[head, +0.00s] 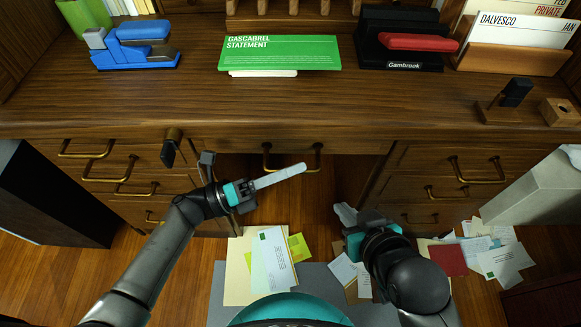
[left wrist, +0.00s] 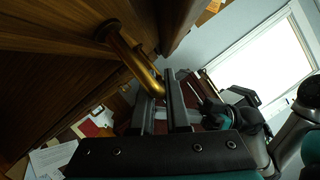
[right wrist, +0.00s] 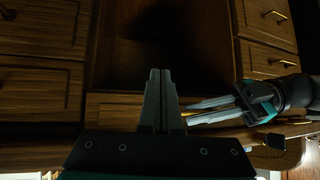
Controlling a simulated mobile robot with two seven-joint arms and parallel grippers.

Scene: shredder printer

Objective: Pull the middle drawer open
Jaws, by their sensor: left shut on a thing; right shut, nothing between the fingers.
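The middle drawer (head: 230,146) is the wide wooden front under the desktop, with a brass bar handle (head: 319,157). Its front looks about level with the desk front; I cannot tell if there is a small gap. My left gripper (head: 301,169) is shut on the handle, which in the left wrist view (left wrist: 140,68) runs in between the fingers. The fingers hide part of the bar in the head view. My left gripper also shows in the right wrist view (right wrist: 190,112). My right gripper (head: 342,210) is shut and empty, below and right of the handle.
Side drawers with brass handles flank the knee space. Papers (head: 270,265) lie below. A dark box (head: 50,200) and a grey bin (head: 540,190) stand at the sides.

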